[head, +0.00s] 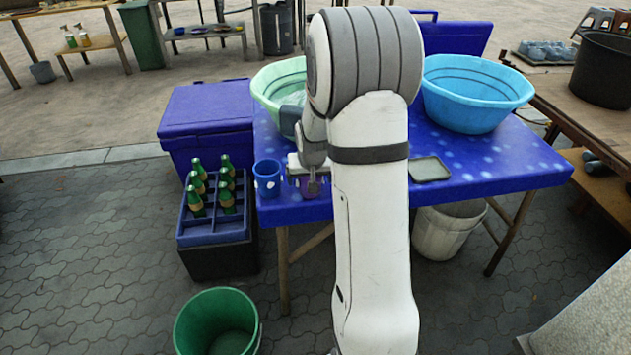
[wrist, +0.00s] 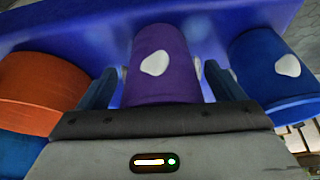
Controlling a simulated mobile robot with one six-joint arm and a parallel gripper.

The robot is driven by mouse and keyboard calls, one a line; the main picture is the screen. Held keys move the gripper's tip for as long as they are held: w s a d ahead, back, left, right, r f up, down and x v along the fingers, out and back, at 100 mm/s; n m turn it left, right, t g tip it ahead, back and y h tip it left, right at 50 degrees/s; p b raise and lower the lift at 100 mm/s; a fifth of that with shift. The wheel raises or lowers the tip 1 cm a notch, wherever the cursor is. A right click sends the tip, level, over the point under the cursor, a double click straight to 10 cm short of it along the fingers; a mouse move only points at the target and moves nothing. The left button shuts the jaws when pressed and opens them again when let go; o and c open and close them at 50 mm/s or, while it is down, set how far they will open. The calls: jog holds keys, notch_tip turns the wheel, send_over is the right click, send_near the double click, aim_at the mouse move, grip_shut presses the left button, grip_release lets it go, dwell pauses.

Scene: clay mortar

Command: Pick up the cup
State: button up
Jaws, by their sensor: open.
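A purple cup (wrist: 165,62) with a white spot stands between the two fingers of my gripper (wrist: 157,75) in the wrist view. My gripper is open, with one finger on each side of the cup. Whether either finger touches it I cannot tell. In the head view my gripper (head: 308,172) is at the table's front edge, and the purple cup (head: 309,188) shows only in part beneath it. A blue cup (head: 267,178) stands just left of it; in the wrist view a blue cup (wrist: 272,75) is at the right.
An orange vessel (wrist: 40,90) is close on the left in the wrist view. The blue table (head: 470,170) also holds a green basin (head: 270,85), a light-blue basin (head: 475,95) and a small tray (head: 430,168). A bottle crate (head: 212,232) stands left of the table.

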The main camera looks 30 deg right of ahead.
jog(key=c, duration=1.1)
jog(key=shift+r, duration=0.15)
